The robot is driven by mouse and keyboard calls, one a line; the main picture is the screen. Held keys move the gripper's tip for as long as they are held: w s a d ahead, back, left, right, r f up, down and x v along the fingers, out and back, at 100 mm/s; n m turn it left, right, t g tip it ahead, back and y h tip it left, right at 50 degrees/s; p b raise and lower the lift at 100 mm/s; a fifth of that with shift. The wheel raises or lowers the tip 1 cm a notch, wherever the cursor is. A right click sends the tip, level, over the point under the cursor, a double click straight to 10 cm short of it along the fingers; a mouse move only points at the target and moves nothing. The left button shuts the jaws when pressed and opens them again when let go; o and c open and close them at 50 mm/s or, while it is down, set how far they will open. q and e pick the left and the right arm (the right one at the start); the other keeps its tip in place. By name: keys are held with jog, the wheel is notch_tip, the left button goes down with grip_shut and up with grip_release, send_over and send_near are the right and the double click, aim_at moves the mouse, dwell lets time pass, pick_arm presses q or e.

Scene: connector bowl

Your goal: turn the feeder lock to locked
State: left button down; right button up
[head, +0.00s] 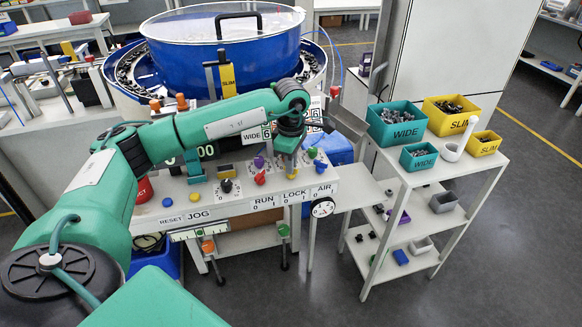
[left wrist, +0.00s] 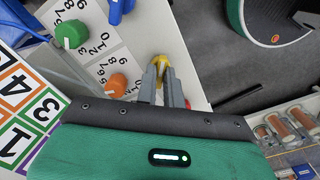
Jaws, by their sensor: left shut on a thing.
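My left gripper (head: 290,168) points down at the control panel (head: 345,182), above the word LOCK (head: 293,198). In the left wrist view its two grey fingers (left wrist: 163,78) are shut on a yellow knob (left wrist: 158,62), of which only the top end shows between and beyond the fingertips. In the head view the gripper hides this knob, so I cannot read its setting against the 0 and 1 marks. My right gripper is not in view.
Beside the LOCK place are a red knob (head: 261,178), a purple knob (head: 259,161) and a gauge (head: 322,207). A green knob (left wrist: 71,34) and an orange knob (left wrist: 117,85) sit close by. The blue bowl (head: 225,60) stands behind; a shelf cart (head: 425,178) stands right.

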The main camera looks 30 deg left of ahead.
pick_arm(q)
jog(key=shift+r+m+b, duration=0.1)
jog(key=shift+m+b, duration=0.25)
jog(key=shift+m, duration=0.45)
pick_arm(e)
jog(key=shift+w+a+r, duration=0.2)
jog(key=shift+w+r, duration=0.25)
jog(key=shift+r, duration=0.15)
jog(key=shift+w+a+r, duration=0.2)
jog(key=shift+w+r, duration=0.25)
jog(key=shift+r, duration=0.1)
pick_arm(q)
jog(key=c, duration=1.5)
grip_release()
